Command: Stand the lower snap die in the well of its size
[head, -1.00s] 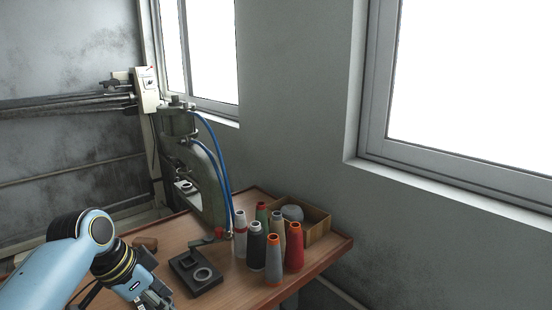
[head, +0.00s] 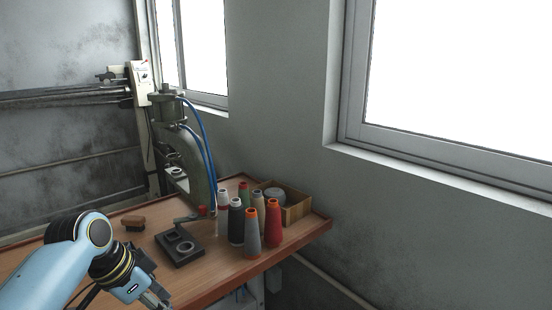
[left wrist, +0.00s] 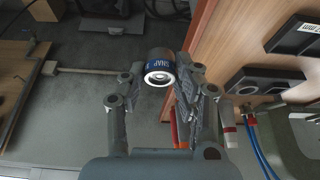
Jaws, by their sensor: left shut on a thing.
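The lower snap die (left wrist: 160,70) is a short cylinder with a blue band lettered SNAP and a pale ring on the end facing the camera. My left gripper (left wrist: 160,84) is shut on it, with a finger on either side. In the head view my left gripper (head: 155,298) is at the bottom edge, partly cut off, and the die cannot be made out. The dark block with round wells (head: 182,262) lies on the table, up and right of the gripper. It also shows at the right of the left wrist view (left wrist: 262,80). My right gripper is not in view.
The press (head: 200,165) with blue hoses stands behind the block. Several thread cones (head: 254,233) and a cardboard box (head: 298,208) stand to the block's right. A brown brush-like object (head: 133,222) lies to its left. The wooden table (head: 215,275) is bare in front of the block.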

